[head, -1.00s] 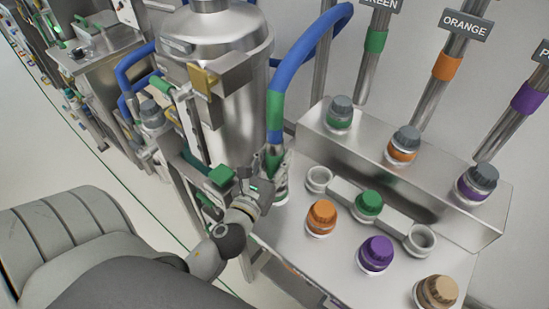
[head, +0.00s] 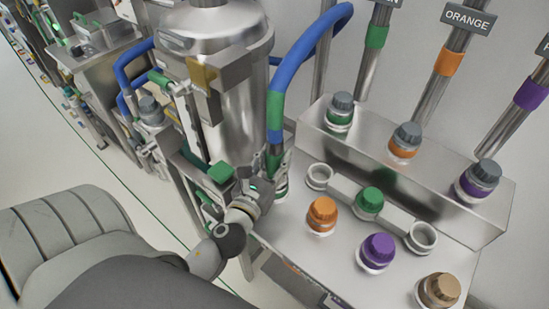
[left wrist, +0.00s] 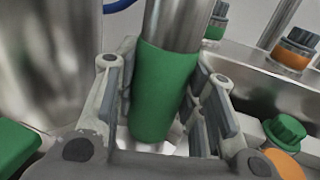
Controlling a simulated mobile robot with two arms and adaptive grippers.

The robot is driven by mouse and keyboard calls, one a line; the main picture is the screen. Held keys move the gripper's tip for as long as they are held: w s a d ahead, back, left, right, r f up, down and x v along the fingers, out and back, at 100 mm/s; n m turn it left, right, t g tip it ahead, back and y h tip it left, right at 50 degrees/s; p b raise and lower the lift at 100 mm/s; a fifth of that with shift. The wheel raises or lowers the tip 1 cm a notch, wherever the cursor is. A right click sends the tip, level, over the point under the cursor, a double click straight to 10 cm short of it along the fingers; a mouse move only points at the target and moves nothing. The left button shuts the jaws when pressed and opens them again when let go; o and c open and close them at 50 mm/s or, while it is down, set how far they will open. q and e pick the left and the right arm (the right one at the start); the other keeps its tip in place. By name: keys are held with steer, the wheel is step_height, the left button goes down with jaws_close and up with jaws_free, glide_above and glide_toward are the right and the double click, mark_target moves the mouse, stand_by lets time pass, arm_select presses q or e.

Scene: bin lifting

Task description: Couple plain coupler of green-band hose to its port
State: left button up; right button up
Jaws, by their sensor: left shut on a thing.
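The blue hose (head: 293,75) with a green band (head: 275,112) arches down to a metal end with a green coupler sleeve (head: 273,160). My left gripper (head: 268,172) is shut on this coupler, at the left end of the steel bench. In the left wrist view the green sleeve (left wrist: 162,95) stands nearly upright between both fingers. A pale metal ring shows under it, mostly hidden, so I cannot tell whether the coupler is seated. The green-banded pipe (head: 376,37) descends behind a grey-capped port (head: 341,105) on the raised ledge. My right gripper is not in view.
The steel bench (head: 310,255) carries a green cap (head: 369,201), an orange cap (head: 322,212), a purple cap (head: 378,249), a tan cap (head: 438,290) and two open ring holders (head: 320,176). A steel tank (head: 215,90) stands close on the left.

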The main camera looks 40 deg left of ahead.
arm_select(q)
steer(key=shift+f+b, duration=0.45)
steer(key=shift+f, duration=0.05)
stand_by(0.8)
steer(key=o, duration=1.3)
steer(key=shift+f, duration=0.1)
steer(key=shift+s+d, duration=0.2)
steer(key=shift+s, duration=0.9)
steer(key=shift+s+d, duration=0.2)
steer(key=shift+s, duration=0.85)
steer(key=shift+s+d, duration=0.2)
steer(key=shift+s, duration=0.65)
steer(key=s+d, duration=0.1)
steer(key=s, duration=0.5)
